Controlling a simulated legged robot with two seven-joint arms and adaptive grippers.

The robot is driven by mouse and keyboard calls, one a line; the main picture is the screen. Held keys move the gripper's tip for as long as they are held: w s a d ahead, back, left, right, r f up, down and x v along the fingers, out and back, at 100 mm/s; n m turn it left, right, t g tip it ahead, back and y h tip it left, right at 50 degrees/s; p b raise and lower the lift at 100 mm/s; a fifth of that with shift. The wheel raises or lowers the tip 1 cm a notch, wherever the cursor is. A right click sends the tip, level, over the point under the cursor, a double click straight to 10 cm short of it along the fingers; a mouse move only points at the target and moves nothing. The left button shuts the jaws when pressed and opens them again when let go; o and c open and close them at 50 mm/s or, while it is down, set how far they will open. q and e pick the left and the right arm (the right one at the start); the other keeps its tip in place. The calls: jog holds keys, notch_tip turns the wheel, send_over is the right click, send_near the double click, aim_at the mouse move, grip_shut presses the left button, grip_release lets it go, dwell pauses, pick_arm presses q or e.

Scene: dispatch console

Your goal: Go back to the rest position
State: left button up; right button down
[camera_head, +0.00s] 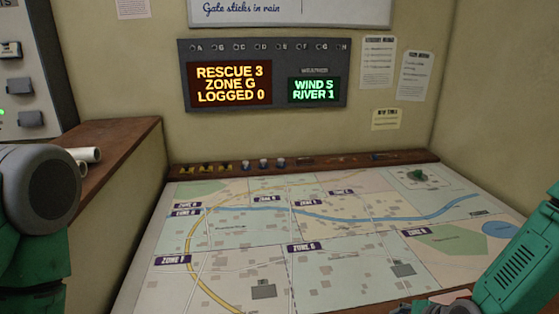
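My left arm shows at the left edge as a grey rounded joint and green links, and its gripper is outside the picture. My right arm comes in at the lower right as a green link over the map's near right corner. At its lower end a grey part, perhaps of my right gripper (425,302), is cut off by the bottom edge. Its fingers cannot be made out, so I cannot tell whether it is open or shut.
A map table (330,262) with zone labels fills the middle. Small pieces line the back ledge (330,162). A display (265,77) hangs behind.

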jog(key=s+a+f+n+g+h, duration=0.1)
jog(key=s+f+n+g, duration=0.3)
jog(key=s+n, duration=0.85)
jog(key=s+f+n+g+h, duration=0.3)
jog(key=s+n, duration=0.5)
jog(key=s, duration=0.9)
pick_arm(q)
notch_tip(320, 180, down, 16)
jog(key=b, duration=1.5)
jog(key=shift+r, duration=0.2)
pick_arm(e)
notch_tip(320, 180, down, 15)
jog(key=w+a+n+y, duration=0.1)
jog(key=w, duration=0.1)
jog(key=shift+w+a, duration=0.15)
jog(key=shift+w, duration=0.25)
pick_arm(q)
jog(key=shift+a, duration=0.1)
jog(key=shift+c, duration=0.4)
pick_arm(e)
jog(key=shift+f, duration=0.1)
